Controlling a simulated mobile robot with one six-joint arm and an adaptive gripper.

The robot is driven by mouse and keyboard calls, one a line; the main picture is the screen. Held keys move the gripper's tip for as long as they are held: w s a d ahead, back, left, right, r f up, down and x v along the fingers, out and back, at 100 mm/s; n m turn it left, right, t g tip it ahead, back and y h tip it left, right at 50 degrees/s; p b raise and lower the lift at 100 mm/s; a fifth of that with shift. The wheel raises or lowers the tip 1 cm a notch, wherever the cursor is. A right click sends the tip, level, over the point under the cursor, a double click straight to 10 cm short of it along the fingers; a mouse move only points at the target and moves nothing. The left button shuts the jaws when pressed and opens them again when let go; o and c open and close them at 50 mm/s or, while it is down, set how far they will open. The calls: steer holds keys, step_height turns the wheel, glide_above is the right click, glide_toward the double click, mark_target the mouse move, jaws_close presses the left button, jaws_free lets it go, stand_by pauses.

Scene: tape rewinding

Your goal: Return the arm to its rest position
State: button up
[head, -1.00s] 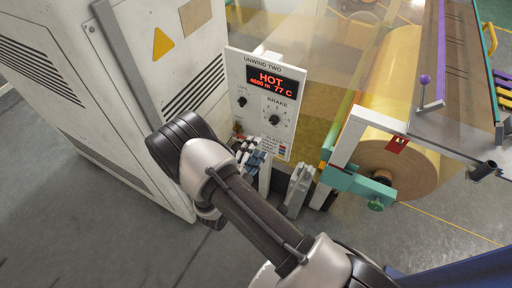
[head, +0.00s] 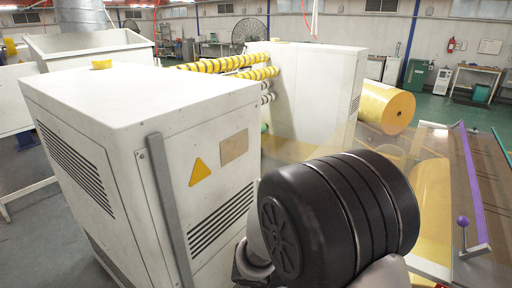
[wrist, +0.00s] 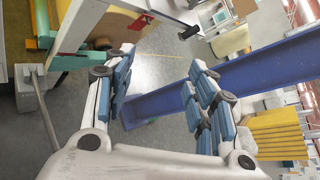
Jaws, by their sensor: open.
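My gripper (wrist: 160,62) shows in the wrist view, with its two blue-padded fingers spread wide apart. Nothing is between the fingers. Past them lie the grey floor and a blue beam (wrist: 255,72). In the head view a large dark joint of my arm stands close to the camera at the lower middle right. The gripper's fingers cannot be made out in the head view.
A white cabinet (head: 110,95) stands close by on the left of the head view. A machine frame with a purple-knobbed lever (head: 463,222) is at the right. A yellow roll (head: 385,108) lies farther back. The wrist view shows a grey rod (wrist: 40,105) beside the left finger.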

steer(key=s+r+m+g+y, duration=0.1)
steer(key=s+r+m+y, duration=0.25)
steer(key=s+m, duration=0.35)
steer(key=s+r+m+g+y, duration=0.1)
steer(key=s+r+m+y, duration=0.1)
steer(key=s+m+y, duration=0.45)
steer(key=s+a+r+m+t+y, duration=0.2)
steer(key=a+m, duration=0.5)
steer(key=m, duration=0.6)
step_height(320, 180, up, 3)
steer(key=t+y, duration=0.1)
steer(key=t, duration=0.2)
steer(key=shift+s+a+f+t, duration=0.2)
steer(key=shift+a+t, duration=0.1)
steer(key=shift+a, duration=0.05)
steer(key=shift+c, duration=0.6)
